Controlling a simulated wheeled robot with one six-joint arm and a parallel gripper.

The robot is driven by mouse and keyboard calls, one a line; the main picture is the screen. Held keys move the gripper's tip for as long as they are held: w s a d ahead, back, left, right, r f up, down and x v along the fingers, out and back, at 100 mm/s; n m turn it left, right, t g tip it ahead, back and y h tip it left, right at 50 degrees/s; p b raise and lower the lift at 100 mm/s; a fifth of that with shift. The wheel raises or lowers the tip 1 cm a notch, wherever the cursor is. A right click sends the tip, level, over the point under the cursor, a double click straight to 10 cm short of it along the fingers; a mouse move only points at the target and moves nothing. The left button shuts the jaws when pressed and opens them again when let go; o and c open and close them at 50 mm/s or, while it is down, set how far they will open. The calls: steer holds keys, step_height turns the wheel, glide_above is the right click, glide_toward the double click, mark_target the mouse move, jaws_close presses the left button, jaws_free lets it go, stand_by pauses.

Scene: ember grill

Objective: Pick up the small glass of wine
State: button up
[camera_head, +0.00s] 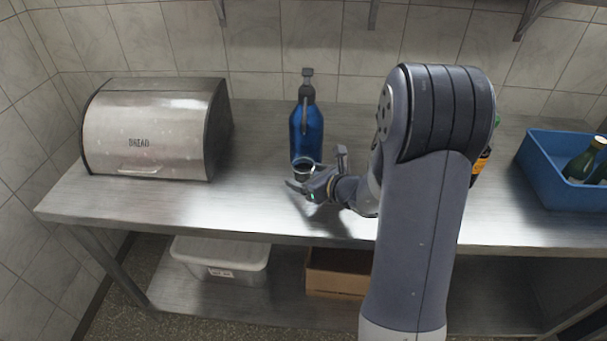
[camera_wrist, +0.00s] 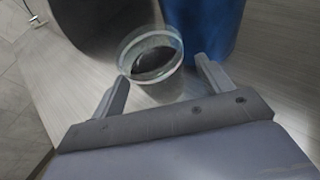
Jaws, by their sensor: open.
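The small glass of wine (camera_head: 303,167) stands on the steel table, just in front of a blue bottle. It is clear with dark liquid inside. In the wrist view the glass (camera_wrist: 152,58) is upright, near and between the two fingertips. My gripper (camera_head: 312,183) is open at the glass, with one finger on its near left and the other to its right. In the wrist view my gripper (camera_wrist: 162,72) has its fingers spread, and I see no clear contact with the glass. The wrist hides part of the table behind it.
The blue bottle (camera_head: 306,130) with a dark cap stands right behind the glass. A metal bread box (camera_head: 155,125) is at the left. A blue crate (camera_head: 538,168) with bottles is at the right. Another bottle (camera_head: 481,165) is partly hidden behind my arm. The table's front left is clear.

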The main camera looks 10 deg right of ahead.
steer(key=shift+c, duration=0.3)
steer(key=c, duration=1)
steer(key=shift+c, duration=0.5)
steer(key=shift+r, duration=0.25)
